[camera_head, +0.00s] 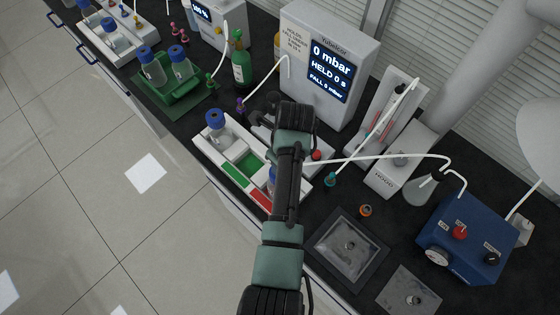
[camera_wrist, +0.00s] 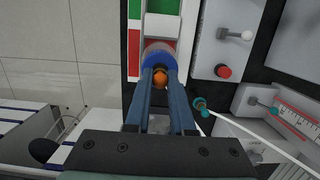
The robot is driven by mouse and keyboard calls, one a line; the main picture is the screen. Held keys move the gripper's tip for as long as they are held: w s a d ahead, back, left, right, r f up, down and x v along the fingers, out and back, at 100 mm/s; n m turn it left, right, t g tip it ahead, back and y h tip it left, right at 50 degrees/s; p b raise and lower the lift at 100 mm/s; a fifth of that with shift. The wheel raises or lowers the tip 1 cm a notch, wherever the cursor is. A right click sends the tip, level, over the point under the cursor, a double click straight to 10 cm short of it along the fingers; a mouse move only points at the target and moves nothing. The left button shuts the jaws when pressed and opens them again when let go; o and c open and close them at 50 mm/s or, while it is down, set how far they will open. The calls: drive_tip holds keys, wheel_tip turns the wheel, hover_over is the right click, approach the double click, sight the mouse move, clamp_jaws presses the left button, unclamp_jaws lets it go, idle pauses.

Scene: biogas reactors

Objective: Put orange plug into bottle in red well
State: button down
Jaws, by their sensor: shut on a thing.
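My gripper (camera_wrist: 160,78) is shut on an orange plug (camera_wrist: 160,84), seen between its blue-grey fingertips in the wrist view. The fingertips overlap the blue-ringed bottle (camera_wrist: 158,48) in the red well (camera_wrist: 134,52). I cannot tell whether the plug touches the bottle's mouth. In the head view my arm hides my gripper, the held plug and most of this bottle (camera_head: 271,174). The red label (camera_head: 260,199) shows beside it on the white rack (camera_head: 205,152).
Another blue-ringed bottle (camera_head: 215,120) stands at the rack's far end; the green section (camera_head: 250,162) lies between. An orange piece (camera_head: 366,210) lies right of my arm. A teal plug (camera_wrist: 201,104) with a white tube and a red knob (camera_wrist: 223,71) are close to my gripper's right.

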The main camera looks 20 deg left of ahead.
drive_tip(key=shift+f+b, duration=0.3)
drive_tip(key=shift+f, duration=0.35)
idle(0.4)
drive_tip(key=c, duration=0.7)
unclamp_jaws()
drive_tip(key=r, duration=0.4)
drive_tip(key=d+r, duration=0.1)
drive_tip(key=r, duration=0.3)
drive_tip(key=d+r, duration=0.1)
drive_tip(key=r, duration=0.4)
drive_tip(key=shift+s+b, duration=0.3)
drive_tip(key=shift+s, duration=0.05)
drive_tip(key=shift+f, duration=0.1)
